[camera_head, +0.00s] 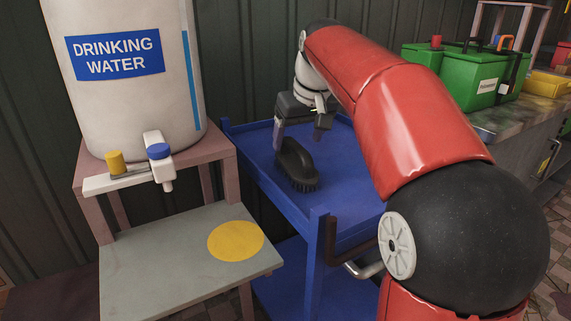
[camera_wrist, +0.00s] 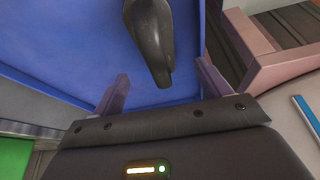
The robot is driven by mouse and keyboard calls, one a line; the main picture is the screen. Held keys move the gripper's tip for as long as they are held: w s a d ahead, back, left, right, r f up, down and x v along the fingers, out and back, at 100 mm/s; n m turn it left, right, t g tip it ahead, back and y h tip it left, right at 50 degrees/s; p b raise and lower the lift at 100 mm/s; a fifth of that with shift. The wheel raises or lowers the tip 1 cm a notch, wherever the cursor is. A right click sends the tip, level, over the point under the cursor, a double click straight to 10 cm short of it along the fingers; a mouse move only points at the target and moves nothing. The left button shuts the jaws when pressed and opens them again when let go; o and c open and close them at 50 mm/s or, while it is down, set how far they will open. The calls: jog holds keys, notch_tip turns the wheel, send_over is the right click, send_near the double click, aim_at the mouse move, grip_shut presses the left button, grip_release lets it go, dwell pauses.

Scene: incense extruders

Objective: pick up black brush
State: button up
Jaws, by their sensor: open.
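In the wrist view the brush (camera_wrist: 152,40) shows at the top, cut off by the frame edge. Its handle end lies ahead of my gripper (camera_wrist: 161,88), roughly between the two open fingertips, with blue shelf seen between. I cannot tell the exact height gap. Nothing is held.
A white drinking water tank (camera_head: 130,95) on a pinkish stand (camera_head: 215,160) is close left of the cart. A low grey table (camera_head: 165,270) with a yellow disc stands in front. Green boxes (camera_head: 470,85) sit on a bench at the right. The cart has a raised rim.

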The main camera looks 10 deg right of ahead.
aim_at(297, 145)
jog(key=x, duration=0.6)
jog(key=shift+d+f+b, duration=0.15)
jog(key=shift+f+b, duration=0.05)
jog(key=shift+b, duration=0.1)
jog(key=shift+c, duration=0.5)
jog(key=c, duration=1.1)
jog(key=shift+r, duration=0.1)
jog(key=shift+r, duration=0.1)
